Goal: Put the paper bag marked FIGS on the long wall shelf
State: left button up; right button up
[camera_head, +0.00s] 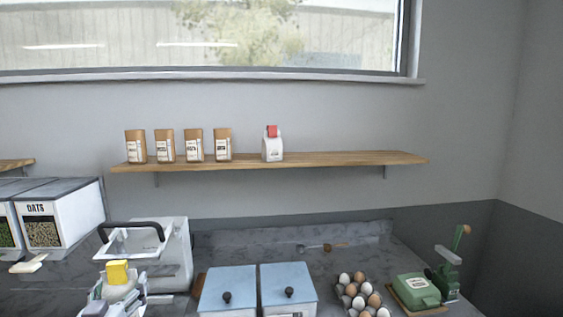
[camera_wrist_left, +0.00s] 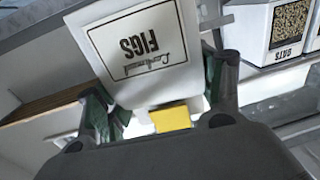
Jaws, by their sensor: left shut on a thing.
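The white paper bag marked FIGS (camera_wrist_left: 138,48) has a yellow clip or fold at its top and shows upside down in the left wrist view. My left gripper (camera_wrist_left: 160,80) is shut on it, with green-padded fingers on either side. In the head view the bag's yellow part (camera_head: 118,272) shows at the lower left, with my left gripper (camera_head: 118,293) around it, low in front of the counter appliance. The long wall shelf (camera_head: 345,160) is wooden and higher up on the wall, up and to the right of the bag. My right gripper is out of view.
Several brown bags (camera_head: 165,146) stand on the shelf's left part. A white bag with a red top (camera_head: 272,148) stands near its middle. The shelf is clear to the right. A white appliance with a black handle (camera_head: 175,255) stands behind my left gripper.

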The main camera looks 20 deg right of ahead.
pick_arm(q)
jog(key=s+a+f+n+y, duration=0.1)
jog(key=s+a+f, duration=0.3)
jog(key=f, duration=0.6)
jog(key=s+a+f+n+y, duration=0.1)
jog(key=s+a+f+y, duration=0.1)
jog(key=s+a+f, duration=0.3)
jog(key=shift+a+f+y, duration=0.3)
jog(key=shift+f+y, duration=0.1)
jog(key=shift+f, duration=2)
jog(key=shift+f, duration=0.2)
